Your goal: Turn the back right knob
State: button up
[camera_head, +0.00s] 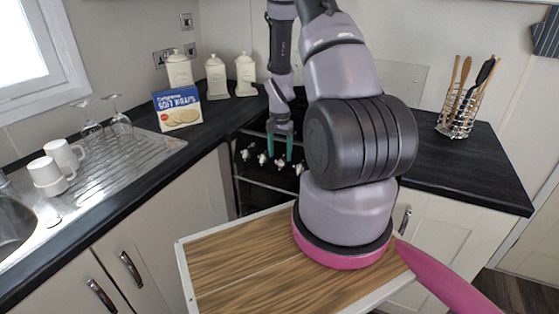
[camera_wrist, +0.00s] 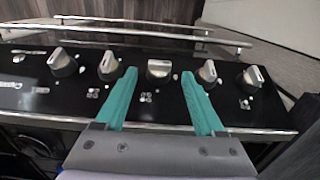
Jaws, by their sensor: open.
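The cooker's black front panel (camera_wrist: 225,108) carries a row of several silver knobs. In the wrist view they run from the far-left knob (camera_wrist: 62,62) through the second (camera_wrist: 110,65), middle (camera_wrist: 158,68) and fourth (camera_wrist: 207,72) to the far-right knob (camera_wrist: 254,78). The small burner symbols are too blurred to show which one is the back right knob. My gripper (camera_wrist: 160,74) is open, its teal fingers spread either side of the middle knob in the picture. It holds nothing; contact cannot be told. In the head view, my gripper (camera_head: 279,148) points down in front of the panel.
A metal rail (camera_wrist: 150,38) runs above the knobs and a front trim edge (camera_wrist: 150,127) below them. Dark worktops flank the cooker, with a cracker box (camera_head: 178,108) and canisters (camera_head: 216,76) left, and a utensil rack (camera_head: 460,112) right.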

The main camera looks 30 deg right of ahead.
aim_at(279, 162)
jog(key=shift+f, duration=1.65)
grip_shut()
jog(key=shift+a, duration=0.1)
jog(key=shift+w+a+n+g+h, duration=0.15)
jog(key=shift+w+n+g+h, duration=0.1)
jog(key=shift+n+g+h, duration=0.6)
jog(key=shift+w+a+f+n+g+h, duration=0.1)
jog(key=shift+n+g+h, duration=0.3)
jog(key=shift+g+h, duration=0.4)
jog(key=shift+a+f+n+g+h, duration=0.1)
jog(key=shift+n+g+h, duration=0.25)
jog(key=shift+g+h, duration=0.35)
jog(key=shift+r, duration=0.1)
grip_release()
